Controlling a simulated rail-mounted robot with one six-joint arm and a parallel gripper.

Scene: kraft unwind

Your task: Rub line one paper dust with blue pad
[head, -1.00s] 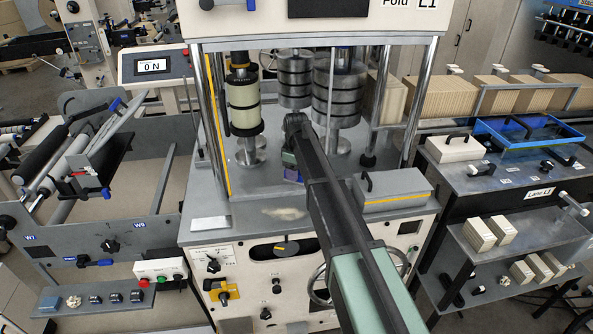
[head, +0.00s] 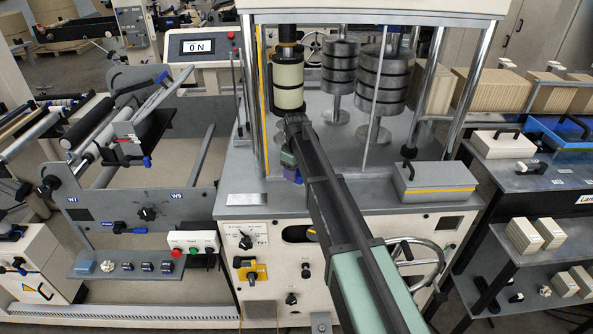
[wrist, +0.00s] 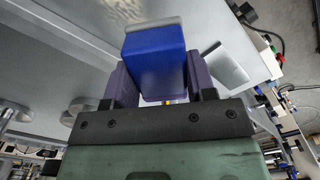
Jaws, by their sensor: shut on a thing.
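My gripper (wrist: 157,76) is shut on the blue pad (wrist: 155,58), one purple finger on each side of it. In the head view my gripper (head: 291,172) is over the deck (head: 245,211) of the line one fold machine, mostly hidden behind my arm. A pale, smeared patch that looks like paper dust (wrist: 128,9) lies on the grey surface at the top of the wrist view, just beyond the pad's grey-edged end. I cannot tell whether the pad touches the surface. In the head view the patch is hidden behind my arm.
A grey box with a black handle (head: 434,184) sits on the deck right of my arm. A cream roller (head: 288,90) and stacked grey discs (head: 380,80) stand behind the gripper. Chrome posts (head: 426,95) frame the opening. A light plate (head: 246,199) lies at the front left.

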